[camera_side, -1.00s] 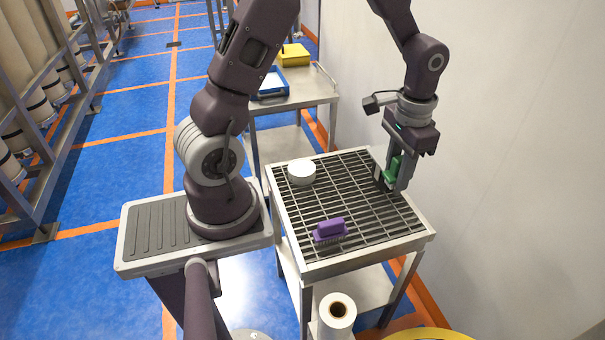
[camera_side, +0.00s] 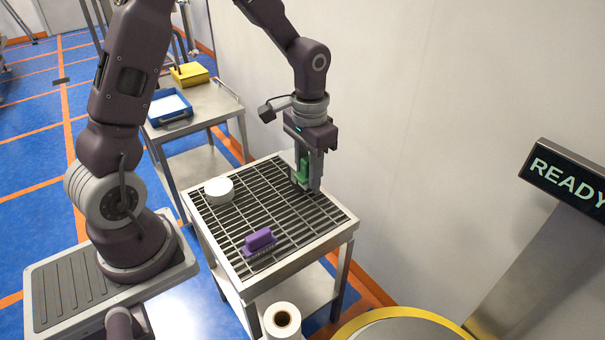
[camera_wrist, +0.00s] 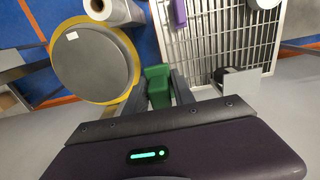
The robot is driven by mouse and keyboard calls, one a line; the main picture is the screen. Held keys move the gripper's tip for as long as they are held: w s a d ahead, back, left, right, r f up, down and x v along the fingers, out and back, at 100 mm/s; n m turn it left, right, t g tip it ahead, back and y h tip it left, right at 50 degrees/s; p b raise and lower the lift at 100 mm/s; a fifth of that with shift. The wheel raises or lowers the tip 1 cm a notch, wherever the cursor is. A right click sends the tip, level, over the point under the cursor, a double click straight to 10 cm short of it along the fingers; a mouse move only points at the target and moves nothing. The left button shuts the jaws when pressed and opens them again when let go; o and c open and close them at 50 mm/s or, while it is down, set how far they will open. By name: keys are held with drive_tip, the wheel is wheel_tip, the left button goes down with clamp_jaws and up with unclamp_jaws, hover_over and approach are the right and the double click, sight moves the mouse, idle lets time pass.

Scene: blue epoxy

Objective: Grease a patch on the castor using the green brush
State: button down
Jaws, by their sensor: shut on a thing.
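My gripper (camera_side: 308,182) is shut on the green brush (camera_side: 303,170), over the far right part of the rack. The brush also shows between the fingers in the wrist view (camera_wrist: 158,88); its bristles are hard to make out. In the wrist view, a grey plate with a dark round part, which looks like the castor (camera_wrist: 242,82), lies just right of the fingers. In the side view it is mostly hidden by the gripper. I cannot tell whether the brush touches it.
A slatted metal rack (camera_side: 338,219) tops the cart. A purple brush (camera_side: 259,240) and a white round tub (camera_side: 219,191) stand on it. A paper roll (camera_side: 282,321) and a yellow-rimmed round stand (camera_side: 400,328) are in front. A wall runs close along the right.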

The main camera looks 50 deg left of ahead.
drive_tip(key=w+a+f+n, duration=0.1)
drive_tip(key=a+f+n, duration=0.45)
drive_tip(key=a, duration=0.55)
drive_tip(key=n, duration=1.3)
hover_over(218, 187)
wheel_tip(218, 187, down, 8)
drive_tip(key=f, duration=0.1)
drive_tip(key=shift+w+a+f+m, duration=0.1)
drive_tip(key=shift+f+m, duration=0.05)
drive_tip(key=shift+m, duration=0.1)
drive_tip(key=shift+f, duration=2.5)
drive_tip(key=shift+f, duration=0.6)
